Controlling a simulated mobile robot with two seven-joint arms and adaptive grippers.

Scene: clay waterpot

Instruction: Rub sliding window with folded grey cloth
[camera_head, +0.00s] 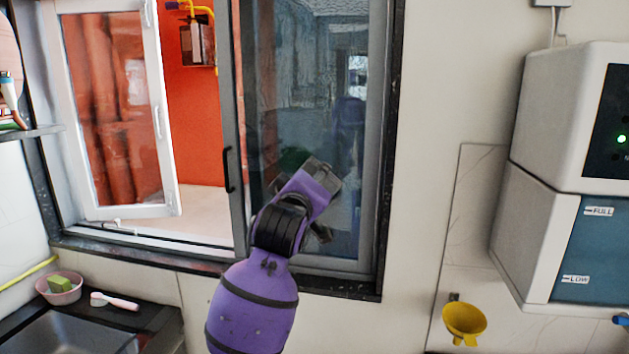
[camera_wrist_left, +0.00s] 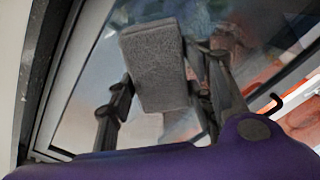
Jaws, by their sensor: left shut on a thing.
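The sliding window (camera_head: 300,90) is a dark-framed glass pane with a black handle on its left edge, right of the opening. My left arm reaches up in front of the lower part of this pane. In the left wrist view, my left gripper (camera_wrist_left: 158,70) is shut on the folded grey cloth (camera_wrist_left: 153,62), a thick rectangular pad held between its two fingers. The window glass (camera_wrist_left: 88,103) lies behind the cloth, very close. I cannot tell whether the cloth touches it. My right gripper is not in view.
A white-framed casement (camera_head: 115,100) stands open on the left. Below it are a sink (camera_head: 60,325), a pink bowl (camera_head: 60,290) with a green sponge, and a pink-handled brush (camera_head: 115,301). A white appliance (camera_head: 570,180) and a yellow funnel (camera_head: 464,320) are on the right wall.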

